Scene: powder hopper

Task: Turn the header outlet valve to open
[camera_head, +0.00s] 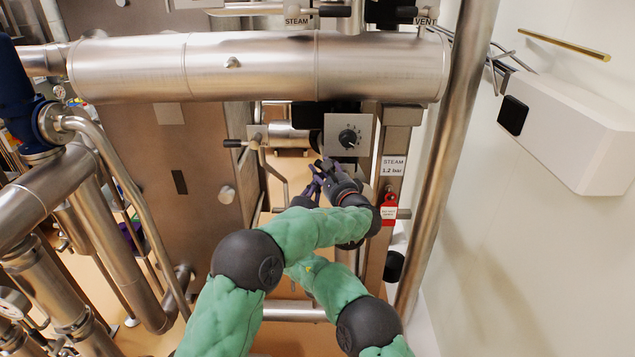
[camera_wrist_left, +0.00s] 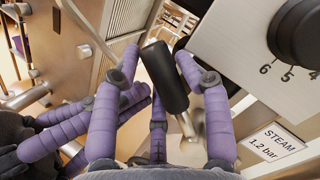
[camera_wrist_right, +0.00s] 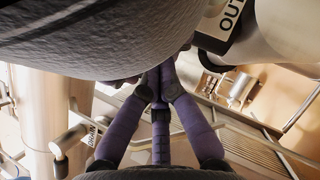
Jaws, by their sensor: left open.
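The header (camera_head: 250,68) is the large horizontal steel pipe across the top of the head view. My left gripper (camera_head: 325,167) is under the grey dial box. In the left wrist view its purple fingers (camera_wrist_left: 158,75) are open, on either side of a black lever grip (camera_wrist_left: 165,78) with a metal stem; contact is unclear. No label shows on this grip. In the right wrist view, a label reading "OUT" (camera_wrist_right: 229,18) is partly visible beside a pipe. My right gripper (camera_wrist_right: 160,90) has its fingers converging below a large dark shape, which hides the tips.
The dial box (camera_head: 348,135) and a "STEAM 1.2 bar" sign (camera_head: 393,166) are close by. A red tag (camera_head: 389,211) hangs below. A vertical pipe (camera_head: 445,160) stands at right. Another black-gripped lever (camera_head: 233,143) is at left. My two forearms cross closely.

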